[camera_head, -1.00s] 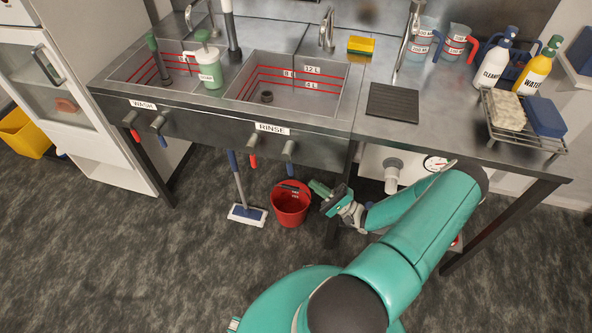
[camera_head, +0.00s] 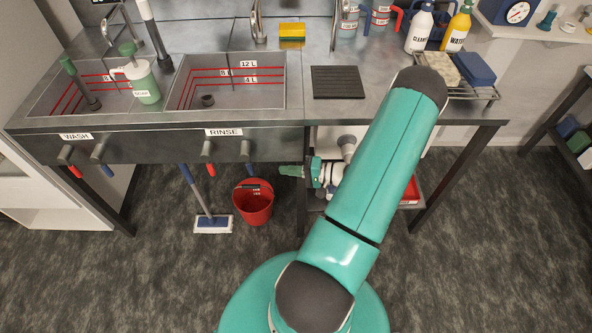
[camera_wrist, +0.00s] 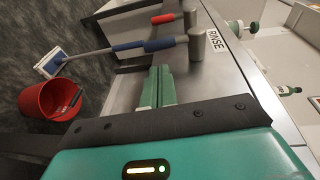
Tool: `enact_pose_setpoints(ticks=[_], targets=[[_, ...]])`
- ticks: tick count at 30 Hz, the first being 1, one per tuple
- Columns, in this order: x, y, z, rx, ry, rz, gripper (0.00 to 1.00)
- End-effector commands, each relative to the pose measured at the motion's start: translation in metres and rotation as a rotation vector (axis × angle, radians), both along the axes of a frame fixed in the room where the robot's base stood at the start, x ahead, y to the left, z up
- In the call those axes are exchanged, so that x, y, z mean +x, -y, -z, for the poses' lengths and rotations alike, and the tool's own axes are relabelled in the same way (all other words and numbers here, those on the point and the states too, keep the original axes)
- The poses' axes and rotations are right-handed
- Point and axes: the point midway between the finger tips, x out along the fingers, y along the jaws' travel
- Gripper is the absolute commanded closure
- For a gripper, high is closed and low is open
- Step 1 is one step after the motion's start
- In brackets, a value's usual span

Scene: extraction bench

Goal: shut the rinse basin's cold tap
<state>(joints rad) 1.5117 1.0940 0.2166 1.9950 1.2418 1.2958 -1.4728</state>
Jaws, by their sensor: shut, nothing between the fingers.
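The rinse basin (camera_head: 230,98) is the right one of two sinks, with a RINSE label on its front panel. Its cold tap (camera_head: 249,168) has a blue lever hanging down from a grey knob below the label's right side; it also shows in the wrist view (camera_wrist: 165,44). The red-levered tap (camera_head: 211,168) hangs to its left. My gripper (camera_head: 284,170) is shut and empty, to the right of the blue lever and pointing left. In the wrist view its green fingers (camera_wrist: 158,84) lie apart from the lever, close to the front panel.
A red bucket (camera_head: 253,204) and a mop (camera_head: 213,224) stand on the floor below the rinse taps. A table leg (camera_head: 301,205) and a white drain pipe (camera_head: 347,147) are near my gripper. The wash basin (camera_head: 75,97) is to the left.

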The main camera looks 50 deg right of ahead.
Motion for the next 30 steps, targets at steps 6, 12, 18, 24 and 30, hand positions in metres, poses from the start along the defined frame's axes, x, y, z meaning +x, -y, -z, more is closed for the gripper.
enact_pose_setpoints(ticks=[6,12,18,24,30], targets=[[0.040,-0.021,0.005,0.002,0.000,-0.003,1.00],[0.067,-0.034,0.008,0.001,0.001,-0.001,1.00],[0.077,-0.038,0.009,-0.001,0.000,0.000,1.00],[0.077,-0.038,0.009,0.000,0.000,0.001,1.00],[0.080,-0.040,0.012,0.016,0.018,0.000,1.00]])
